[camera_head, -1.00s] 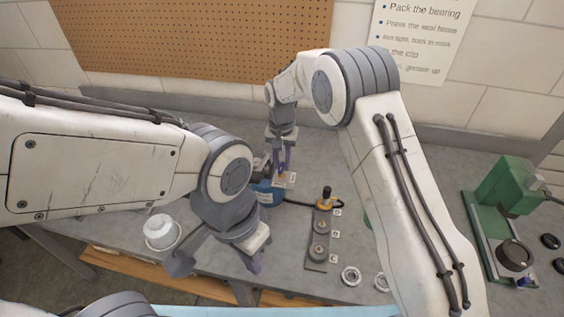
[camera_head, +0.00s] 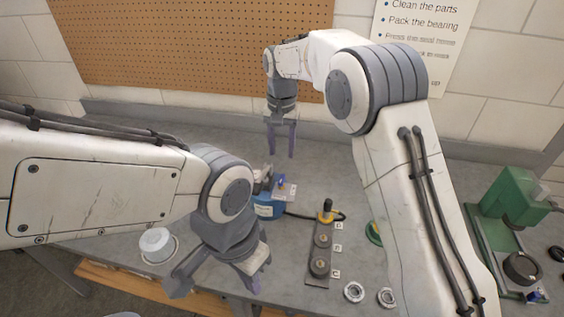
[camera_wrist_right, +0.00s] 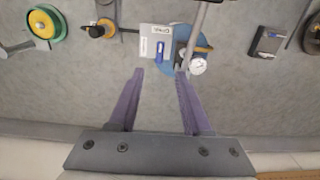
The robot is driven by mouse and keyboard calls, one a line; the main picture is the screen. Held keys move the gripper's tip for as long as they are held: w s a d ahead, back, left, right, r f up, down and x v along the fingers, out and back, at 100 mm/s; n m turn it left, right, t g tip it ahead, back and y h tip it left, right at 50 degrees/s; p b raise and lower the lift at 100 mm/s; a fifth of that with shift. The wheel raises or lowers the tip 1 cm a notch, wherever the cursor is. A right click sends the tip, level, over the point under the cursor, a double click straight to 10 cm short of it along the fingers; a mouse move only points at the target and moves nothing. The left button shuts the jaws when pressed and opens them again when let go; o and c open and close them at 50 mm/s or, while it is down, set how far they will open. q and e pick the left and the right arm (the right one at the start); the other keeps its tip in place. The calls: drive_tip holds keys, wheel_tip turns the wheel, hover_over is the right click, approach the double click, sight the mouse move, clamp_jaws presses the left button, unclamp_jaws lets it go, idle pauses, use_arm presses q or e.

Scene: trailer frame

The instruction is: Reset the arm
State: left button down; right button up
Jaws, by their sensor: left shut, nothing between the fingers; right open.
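My right gripper (camera_head: 281,155) hangs fingers-down above the back of the bench, behind a blue round device (camera_head: 265,209). It is open and empty. In the right wrist view its purple fingers (camera_wrist_right: 160,72) stand apart over bare bench, with the blue device (camera_wrist_right: 181,37), its blue-handled switch plate and a dial gauge (camera_wrist_right: 197,66) just beyond the tips.
A plate with black knobs (camera_head: 321,252) stands mid-bench, and a white tub (camera_head: 157,244) at left. Metal rings (camera_head: 354,292) lie at the front. A green press (camera_head: 506,203) stands at right. A pegboard (camera_head: 190,40) covers the back wall.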

drive_tip(key=shift+r, duration=0.45)
